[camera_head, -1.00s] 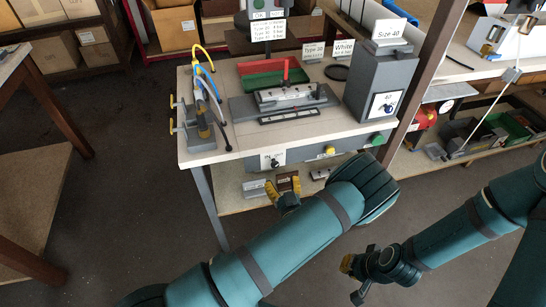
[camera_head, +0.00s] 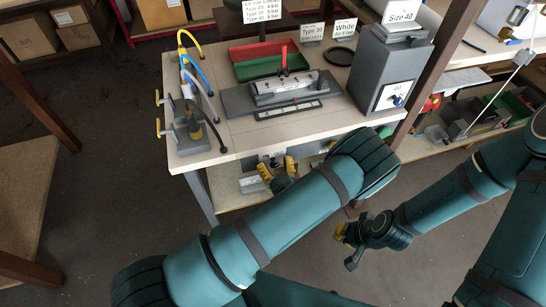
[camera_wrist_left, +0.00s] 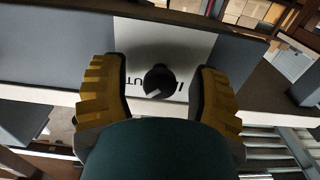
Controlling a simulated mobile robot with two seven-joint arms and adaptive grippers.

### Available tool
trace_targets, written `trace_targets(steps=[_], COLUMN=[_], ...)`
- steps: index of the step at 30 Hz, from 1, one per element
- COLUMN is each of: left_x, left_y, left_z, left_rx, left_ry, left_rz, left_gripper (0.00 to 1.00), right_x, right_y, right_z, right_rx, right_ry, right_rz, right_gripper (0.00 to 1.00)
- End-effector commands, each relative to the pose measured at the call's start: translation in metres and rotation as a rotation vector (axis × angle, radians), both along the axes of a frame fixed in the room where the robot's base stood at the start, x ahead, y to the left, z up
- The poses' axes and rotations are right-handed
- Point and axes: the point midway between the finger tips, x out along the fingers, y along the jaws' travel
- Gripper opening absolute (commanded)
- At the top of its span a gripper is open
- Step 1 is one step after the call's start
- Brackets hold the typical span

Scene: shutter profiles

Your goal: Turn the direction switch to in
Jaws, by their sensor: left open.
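The direction switch (camera_wrist_left: 160,82) is a round black knob on a white plate (camera_wrist_left: 190,45) in the left wrist view. Printed letters flank it, upside down, with OUT at left; the other word is partly covered. A pale mark on the knob points to the lower left. My left gripper (camera_wrist_left: 158,95) is open, with yellow fingers on either side of the knob, apparently apart from it. In the head view my left gripper (camera_head: 277,172) is just below the table's front edge, and my arm hides much of the front panel. My right gripper (camera_head: 349,244) hangs low at right; its opening is unclear.
The worktable (camera_head: 225,115) carries a clamp fixture (camera_head: 285,90), red and green bins (camera_head: 268,62), a grey box (camera_head: 383,72) and hoses on valves (camera_head: 190,115). A lower shelf (camera_head: 228,188) lies beneath. Floor at left is clear.

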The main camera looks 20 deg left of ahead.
Motion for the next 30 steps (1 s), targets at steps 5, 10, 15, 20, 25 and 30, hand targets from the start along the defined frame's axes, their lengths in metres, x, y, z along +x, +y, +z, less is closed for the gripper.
trace_targets(steps=[5, 10, 15, 20, 25, 30], left_x=[-0.0011, -0.0011, -0.0011, -0.001, -0.0009, -0.0008], left_y=[-0.0003, -0.0003, -0.0002, -0.0002, -0.0001, 0.0002], left_z=[-0.0001, -0.0001, -0.0001, -0.0001, 0.0, 0.0], left_rx=[0.0, 0.0, 0.0, -0.001, -0.011, -0.054], left_ry=[0.0, 0.0, 0.0, -0.001, -0.007, -0.035], left_rz=[0.0, 0.0, 0.0, 0.0, 0.001, 0.002], left_gripper=[0.61, 0.61, 0.17, 0.0, 0.0, 0.0], right_x=[-0.0001, -0.0001, -0.0001, -0.0001, -0.0001, 0.0], right_y=[-0.0001, -0.0001, -0.0001, -0.0001, -0.0001, -0.0001], right_z=[0.0, 0.0, 0.0, 0.0, 0.0, 0.0], right_rx=[0.0, 0.0, 0.0, 0.0, 0.0, 0.0], right_ry=[0.0, 0.0, 0.0, 0.0, 0.0, 0.0], right_rz=[0.0, 0.0, 0.0, 0.0, 0.0, 0.0], right_gripper=[0.0, 0.0, 0.0, 0.0, 0.0, 0.0])
